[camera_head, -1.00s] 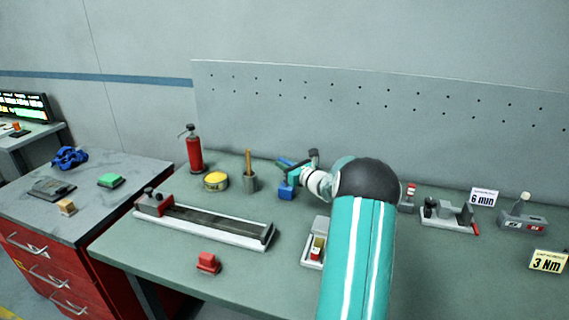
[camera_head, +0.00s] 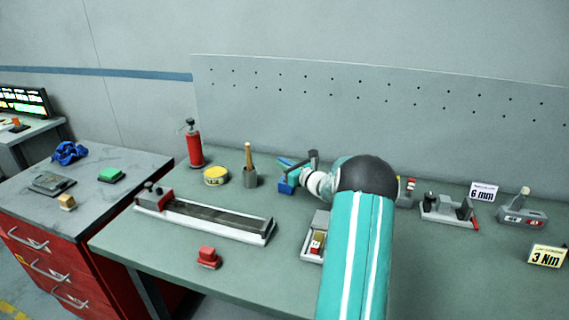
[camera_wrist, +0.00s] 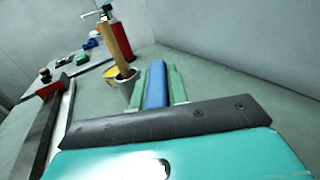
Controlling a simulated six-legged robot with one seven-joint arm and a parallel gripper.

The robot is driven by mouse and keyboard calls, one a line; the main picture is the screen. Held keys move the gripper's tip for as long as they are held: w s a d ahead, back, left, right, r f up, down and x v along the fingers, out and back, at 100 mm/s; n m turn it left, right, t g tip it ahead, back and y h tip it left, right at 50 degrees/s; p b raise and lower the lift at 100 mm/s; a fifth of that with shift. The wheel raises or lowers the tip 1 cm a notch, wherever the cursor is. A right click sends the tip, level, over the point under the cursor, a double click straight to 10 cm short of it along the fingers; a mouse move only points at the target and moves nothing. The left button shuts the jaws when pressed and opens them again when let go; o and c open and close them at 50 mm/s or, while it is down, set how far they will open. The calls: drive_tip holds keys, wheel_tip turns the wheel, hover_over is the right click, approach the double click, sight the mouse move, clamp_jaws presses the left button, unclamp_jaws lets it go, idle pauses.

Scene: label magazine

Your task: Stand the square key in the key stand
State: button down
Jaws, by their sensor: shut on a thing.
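My gripper (camera_wrist: 157,88) is shut on a blue bar (camera_wrist: 156,82), which I take to be the square key; it lies between the two green fingers in the wrist view. In the head view my gripper (camera_head: 287,169) is at the back middle of the bench, right of the grey cup. A blue block-like part (camera_head: 286,187) shows just below the fingers; I cannot tell whether it belongs to the held thing or stands on the bench. The held thing's lower end is hidden. I cannot single out the key stand with certainty.
A grey cup (camera_head: 250,179) with a wooden-handled tool, a yellow tin (camera_head: 216,175) and a red extinguisher (camera_head: 194,147) stand left of my gripper. A long tray (camera_head: 225,232) and a red block (camera_head: 208,258) lie nearer. The pegboard (camera_head: 400,100) rises behind.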

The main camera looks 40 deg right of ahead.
drive_tip(key=shift+f, duration=0.6)
drive_tip(key=c, duration=1.3)
unclamp_jaws()
wheel_tip(320, 180, up, 3)
drive_tip(key=s+a+r, duration=0.9)
drive_tip(key=s+r, duration=0.1)
drive_tip(key=shift+s, duration=0.4)
